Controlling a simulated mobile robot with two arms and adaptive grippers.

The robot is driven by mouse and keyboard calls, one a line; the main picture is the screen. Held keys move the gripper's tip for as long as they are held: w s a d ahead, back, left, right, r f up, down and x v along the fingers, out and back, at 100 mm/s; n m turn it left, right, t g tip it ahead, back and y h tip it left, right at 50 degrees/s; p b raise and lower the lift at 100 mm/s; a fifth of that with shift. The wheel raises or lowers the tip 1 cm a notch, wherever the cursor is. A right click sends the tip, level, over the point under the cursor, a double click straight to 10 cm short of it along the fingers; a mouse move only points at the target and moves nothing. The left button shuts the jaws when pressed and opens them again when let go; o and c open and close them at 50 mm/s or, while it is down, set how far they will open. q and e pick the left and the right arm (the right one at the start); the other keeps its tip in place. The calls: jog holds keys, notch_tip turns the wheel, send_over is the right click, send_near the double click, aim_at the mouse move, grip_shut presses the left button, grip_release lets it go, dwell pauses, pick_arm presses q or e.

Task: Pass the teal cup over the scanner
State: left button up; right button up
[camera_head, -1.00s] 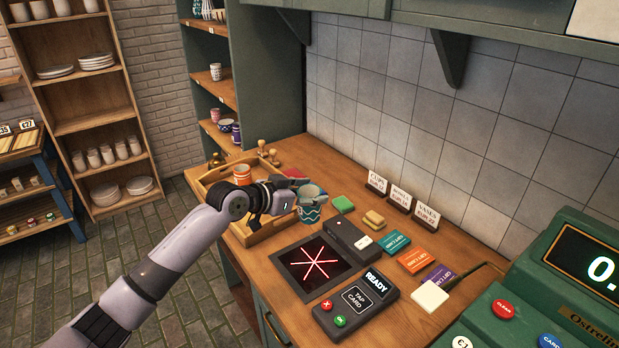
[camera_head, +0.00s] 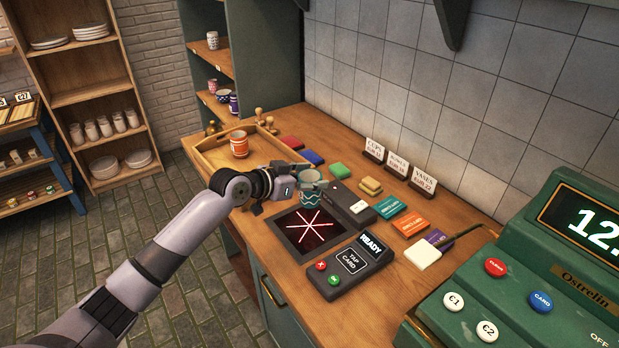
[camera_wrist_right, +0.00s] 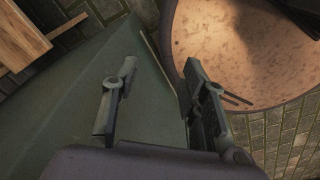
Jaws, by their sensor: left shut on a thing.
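The teal cup (camera_head: 311,196) with a pale zigzag band is in the head view, at the upper edge of the scanner. My left gripper (camera_head: 297,182) is shut on it and partly covers it. The scanner (camera_head: 306,232) is a black square plate in the counter with a glowing red star of lines. The cup appears over its far edge; its exact height is hard to tell. My right gripper (camera_wrist_right: 158,100) shows in the right wrist view with its fingers apart and nothing between them.
A wooden tray (camera_head: 205,168) with an orange cup (camera_head: 239,144) stands on the counter's far left. A card reader (camera_head: 352,264) reading READY lies right of the scanner. Coloured cards, sponge-like blocks and price signs sit behind. A green till (camera_head: 540,290) fills the right.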

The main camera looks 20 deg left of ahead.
pick_arm(q)
jog(key=shift+r, duration=0.2)
notch_tip(320, 180, up, 5)
jog(key=p, duration=0.4)
jog(key=shift+f, duration=0.1)
dwell(0.4)
